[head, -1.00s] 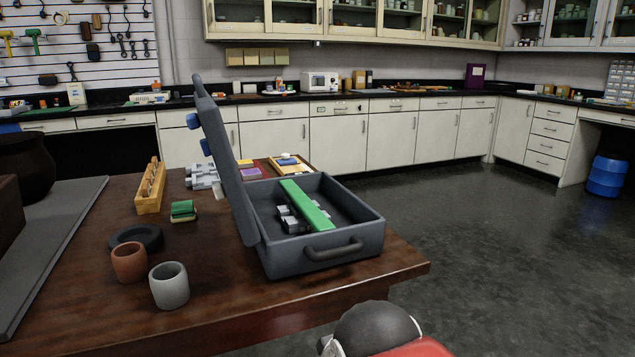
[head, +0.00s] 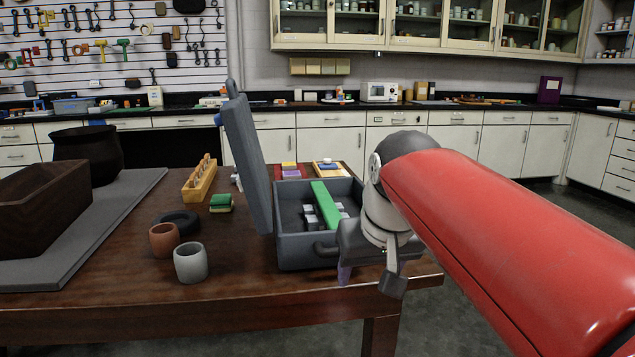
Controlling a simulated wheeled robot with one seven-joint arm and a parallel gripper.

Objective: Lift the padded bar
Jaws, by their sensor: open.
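A long green bar (head: 325,204), which looks like the padded bar, lies inside the open grey case (head: 300,253) on the wooden table. Grey and white blocks (head: 310,215) sit beside and under it. The case lid stands upright on the left, and a handle is on the front wall. My gripper (head: 368,278) is open and points down at the case's front right corner, in front of the bar and to its right. It hides part of the case's right side. It appears empty and apart from the bar.
A terracotta cup (head: 163,240), a grey cup (head: 190,263) and a dark ring (head: 178,221) stand left of the case. A wooden rack (head: 200,180) and a green block (head: 221,203) are behind them. The front of the table (head: 120,295) is clear.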

